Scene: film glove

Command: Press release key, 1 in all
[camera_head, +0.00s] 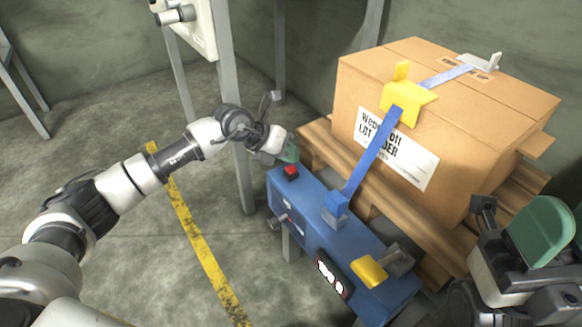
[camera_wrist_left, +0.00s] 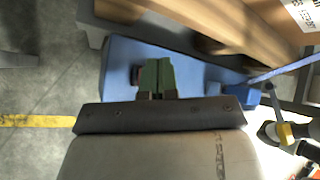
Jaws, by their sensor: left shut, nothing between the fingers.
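The red key (camera_head: 291,170) sits on a dark base at the far left end of the top of a blue machine box (camera_head: 300,205). My left gripper (camera_head: 291,152) is shut and empty, its green fingertips just behind and above the red key. I cannot tell whether they touch it. In the left wrist view the shut green fingers (camera_wrist_left: 157,77) lie over the blue top, and a dark reddish-brown block (camera_wrist_left: 135,75) shows close beside them. My right gripper (camera_head: 540,235) is at the lower right, with a large green finger pad; its opening is unclear.
A cardboard box (camera_head: 440,120) stands on a wooden pallet (camera_head: 325,150) behind the machine, with a blue strap (camera_head: 370,155) and yellow corner piece (camera_head: 408,98) on it. A yellow handle (camera_head: 369,271) and a display (camera_head: 331,279) are on the machine. A grey post (camera_head: 240,170) stands close to my left gripper.

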